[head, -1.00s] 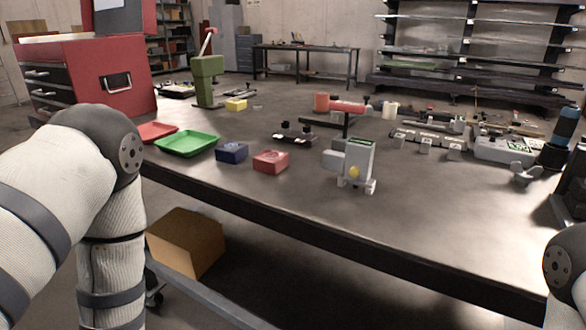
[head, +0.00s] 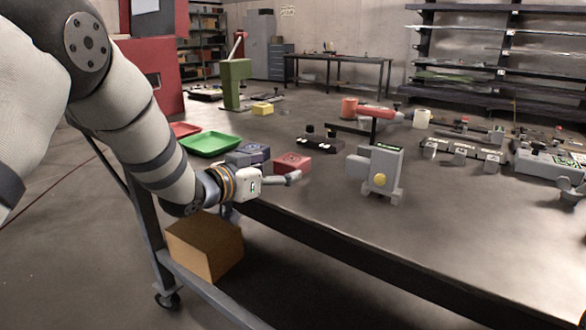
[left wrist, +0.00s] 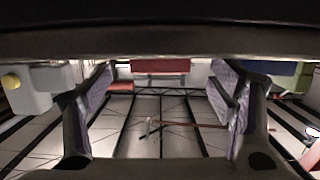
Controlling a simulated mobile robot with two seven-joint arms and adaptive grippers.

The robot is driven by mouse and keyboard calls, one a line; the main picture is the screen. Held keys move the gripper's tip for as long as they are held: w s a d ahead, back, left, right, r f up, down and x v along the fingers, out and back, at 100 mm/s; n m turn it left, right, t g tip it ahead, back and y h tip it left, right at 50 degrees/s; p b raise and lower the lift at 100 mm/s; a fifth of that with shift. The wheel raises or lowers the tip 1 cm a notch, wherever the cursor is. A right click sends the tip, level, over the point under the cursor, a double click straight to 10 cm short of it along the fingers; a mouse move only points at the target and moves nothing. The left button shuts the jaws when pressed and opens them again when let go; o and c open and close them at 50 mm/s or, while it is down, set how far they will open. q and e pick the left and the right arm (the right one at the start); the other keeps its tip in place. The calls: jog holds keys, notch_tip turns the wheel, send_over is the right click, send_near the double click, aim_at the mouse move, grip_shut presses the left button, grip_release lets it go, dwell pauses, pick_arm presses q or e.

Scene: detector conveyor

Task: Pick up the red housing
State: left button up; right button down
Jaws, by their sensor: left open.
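The red housing (head: 292,164) is a small red block near the table's front edge, just right of the blue housing (head: 248,155). My left gripper (head: 291,178) reaches in from the left, in front of the red housing, and partly covers its lower edge. In the left wrist view its two fingers (left wrist: 162,112) are spread with nothing between them. A red block (left wrist: 160,66), seemingly the red housing, shows at the top middle beyond the gap. Whether a finger touches it, I cannot tell. My right gripper is out of view.
A grey device with a yellow knob (head: 382,170) stands right of the red housing. The green tray (head: 209,144) lies to the left, behind my arm. A dark fixture (head: 320,142) sits behind. The table's front right is clear. A cardboard box (head: 205,246) is below.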

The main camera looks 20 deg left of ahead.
aim_at(285, 162)
pick_arm(q)
jog(key=x, duration=0.4)
jog(key=shift+w+r+b, duration=0.15)
jog(key=shift+b, duration=0.15)
jog(key=shift+w+r, duration=0.1)
jog(key=shift+r, duration=0.1)
jog(key=shift+c, duration=1)
jog(key=c, duration=1.4)
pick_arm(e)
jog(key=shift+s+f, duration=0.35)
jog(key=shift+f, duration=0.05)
pick_arm(q)
jog(key=shift+r, duration=0.1)
